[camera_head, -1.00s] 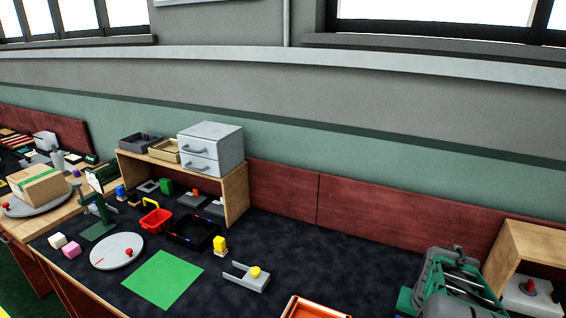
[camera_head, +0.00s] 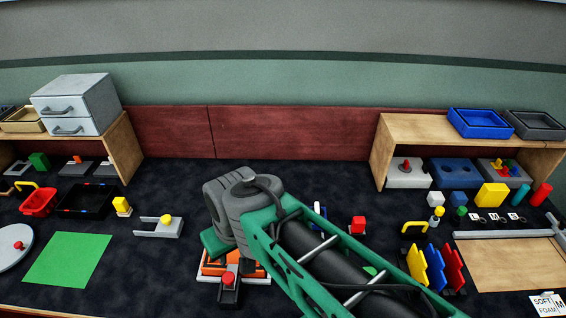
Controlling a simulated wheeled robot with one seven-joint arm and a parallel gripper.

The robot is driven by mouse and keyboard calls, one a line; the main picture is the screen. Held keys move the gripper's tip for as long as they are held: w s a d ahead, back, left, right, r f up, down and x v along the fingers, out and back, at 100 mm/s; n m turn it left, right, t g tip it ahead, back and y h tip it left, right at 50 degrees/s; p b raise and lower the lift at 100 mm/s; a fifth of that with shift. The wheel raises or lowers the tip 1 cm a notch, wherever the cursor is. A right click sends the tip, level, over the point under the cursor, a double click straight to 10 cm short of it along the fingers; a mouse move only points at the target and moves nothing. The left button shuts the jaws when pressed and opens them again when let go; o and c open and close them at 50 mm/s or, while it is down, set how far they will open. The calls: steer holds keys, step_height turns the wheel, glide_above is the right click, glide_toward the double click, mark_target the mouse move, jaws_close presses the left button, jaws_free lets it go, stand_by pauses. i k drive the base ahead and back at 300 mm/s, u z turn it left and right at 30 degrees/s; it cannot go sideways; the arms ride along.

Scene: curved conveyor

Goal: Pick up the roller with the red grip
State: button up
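I cannot single out a roller with a red grip for certain. A red upright cylinder (camera_head: 541,194) stands at the far right, beside a teal cylinder (camera_head: 520,193); both are small, and no roller head can be made out. My green and black arm crosses the middle foreground, with a bulky grey joint at its upper left end. My gripper's fingers do not show. The arm hides part of the table's middle.
A wooden shelf (camera_head: 455,122) with blue and grey trays stands at the back right. A wooden board (camera_head: 510,262) with a metal bar lies at the right front. Yellow, blue and red upright pieces (camera_head: 435,268) stand left of it. A green sheet (camera_head: 68,258) lies at left.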

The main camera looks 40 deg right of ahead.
mark_target(356, 229)
steer(key=z, duration=1.8)
steer(key=k, duration=0.5)
steer(key=u, duration=0.05)
steer(key=i, duration=0.5)
steer(key=u, duration=2)
steer(key=k, duration=0.6)
steer(key=z, duration=1.45)
